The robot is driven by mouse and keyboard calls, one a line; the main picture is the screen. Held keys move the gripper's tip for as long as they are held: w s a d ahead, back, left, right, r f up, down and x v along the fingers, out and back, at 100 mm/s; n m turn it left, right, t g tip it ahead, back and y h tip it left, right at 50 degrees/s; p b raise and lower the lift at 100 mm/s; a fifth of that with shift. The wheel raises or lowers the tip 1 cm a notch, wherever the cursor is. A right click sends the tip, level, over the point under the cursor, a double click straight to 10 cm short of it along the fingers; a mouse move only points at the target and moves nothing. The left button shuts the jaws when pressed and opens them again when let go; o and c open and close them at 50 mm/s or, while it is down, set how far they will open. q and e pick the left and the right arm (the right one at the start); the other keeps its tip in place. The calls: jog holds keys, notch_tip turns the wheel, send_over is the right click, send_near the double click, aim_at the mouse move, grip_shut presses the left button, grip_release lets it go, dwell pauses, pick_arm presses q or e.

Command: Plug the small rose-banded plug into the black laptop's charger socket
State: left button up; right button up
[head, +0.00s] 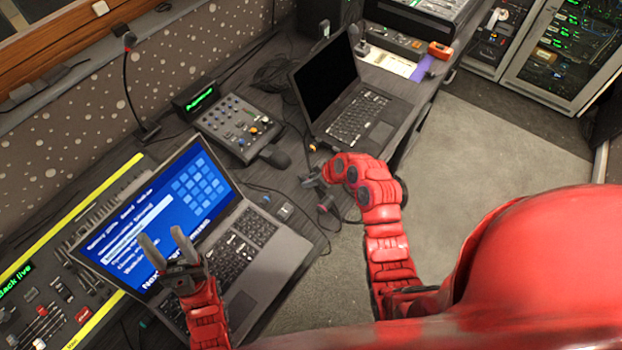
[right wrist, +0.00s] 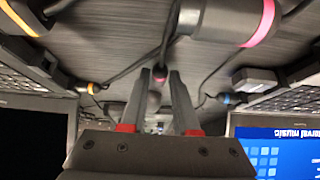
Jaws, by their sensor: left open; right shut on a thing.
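The black laptop (head: 357,118) stands open with a dark screen on the desk. Its edge shows at the left of the right wrist view (right wrist: 35,108). Its charger socket cannot be made out. My right gripper (head: 311,183) is just off the laptop's near left corner. In the right wrist view its fingers (right wrist: 160,80) are shut on the small rose-banded plug (right wrist: 158,82), mostly hidden between them, with a cable running away. My left gripper (head: 167,243) is open and empty over the blue-screen laptop (head: 262,245).
A small orange-banded plug (right wrist: 92,88) is beside the black laptop's edge; whether it is seated is unclear. A large rose-banded plug (right wrist: 235,20) and a blue-banded plug (right wrist: 228,98) are also near. A mixer (head: 238,125) stands between the laptops. Cables cross the desk.

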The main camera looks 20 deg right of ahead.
jog(key=shift+r, duration=0.1)
grip_shut()
jog(key=shift+r+p, duration=0.75)
jog(key=shift+r, duration=1.65)
